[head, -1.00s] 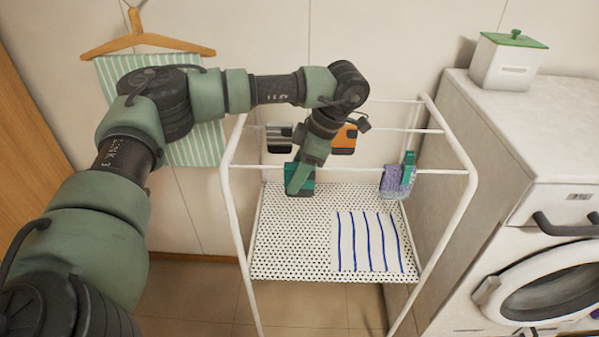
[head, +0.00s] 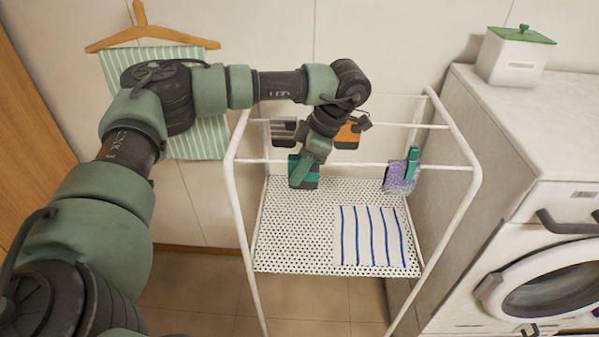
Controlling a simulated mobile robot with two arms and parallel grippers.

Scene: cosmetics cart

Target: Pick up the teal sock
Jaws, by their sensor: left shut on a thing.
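The teal sock (head: 293,168), with a dark lower part, hangs at the front rail of the white drying rack, left of its middle. My left gripper (head: 303,178) reaches down over the rail and is shut on the sock. Its fingers and wrist cover part of the sock, and I cannot tell whether a clip still touches it. My right gripper is out of view.
The rack (head: 239,215) has a dotted shelf (head: 290,230) with a striped cloth (head: 370,237). A grey striped sock (head: 284,132) and an orange one (head: 347,137) hang behind. A purple sock (head: 400,178) hangs right under a green clip (head: 412,160). A washer (head: 550,200) stands right.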

